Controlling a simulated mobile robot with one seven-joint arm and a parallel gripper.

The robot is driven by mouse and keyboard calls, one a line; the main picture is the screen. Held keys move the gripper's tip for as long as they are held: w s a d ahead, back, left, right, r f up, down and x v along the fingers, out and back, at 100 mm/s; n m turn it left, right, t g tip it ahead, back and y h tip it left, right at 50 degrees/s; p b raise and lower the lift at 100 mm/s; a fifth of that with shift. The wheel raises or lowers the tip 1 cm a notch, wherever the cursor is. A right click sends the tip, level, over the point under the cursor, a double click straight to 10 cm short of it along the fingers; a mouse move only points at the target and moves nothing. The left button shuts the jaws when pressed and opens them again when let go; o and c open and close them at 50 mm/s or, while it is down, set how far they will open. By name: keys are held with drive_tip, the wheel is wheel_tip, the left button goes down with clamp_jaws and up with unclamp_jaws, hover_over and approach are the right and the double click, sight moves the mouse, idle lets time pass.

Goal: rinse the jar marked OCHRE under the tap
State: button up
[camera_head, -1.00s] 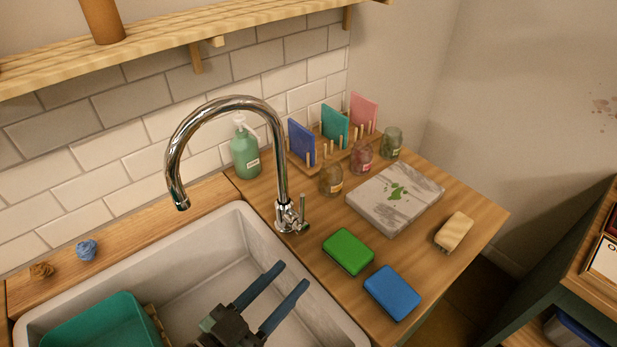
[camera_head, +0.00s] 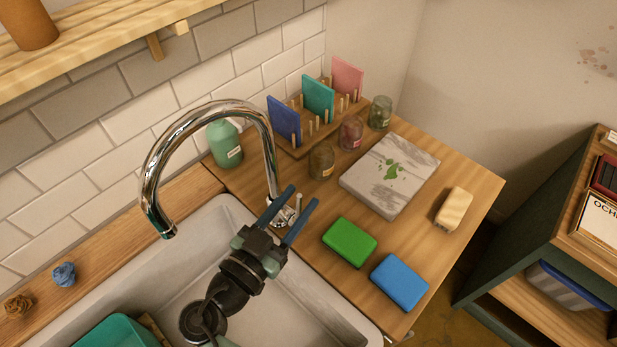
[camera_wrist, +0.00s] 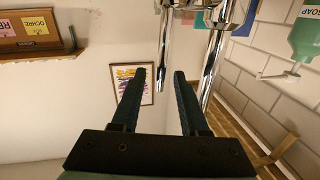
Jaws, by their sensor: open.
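Three small glass jars stand in a row by the rack on the wooden counter: a brownish-yellow jar (camera_head: 321,162), a reddish jar (camera_head: 351,134) and a greenish jar (camera_head: 380,114). Their labels are too small to read, so I cannot confirm which is marked OCHRE. The chrome tap (camera_head: 152,182) arches over the white sink (camera_head: 310,318); its pipes also show in the wrist view (camera_wrist: 212,62). My gripper (camera_head: 303,196) is open and empty, over the sink edge and by the tap's base in the picture.
A green sponge (camera_head: 349,242), blue sponge (camera_head: 400,282) and brush (camera_head: 453,208) lie right of the sink, near a stained marble slab (camera_head: 375,190). A green soap bottle (camera_head: 224,145) stands behind the tap. A teal tub (camera_head: 115,331) sits in the sink. Shelves (camera_head: 540,250) stand right.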

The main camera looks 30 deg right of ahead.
drive_tip(key=shift+p+x, duration=0.4)
drive_tip(key=shift+x, duration=1.8)
drive_tip(key=shift+a, duration=0.1)
drive_tip(key=shift+c, duration=0.2)
clamp_jaws()
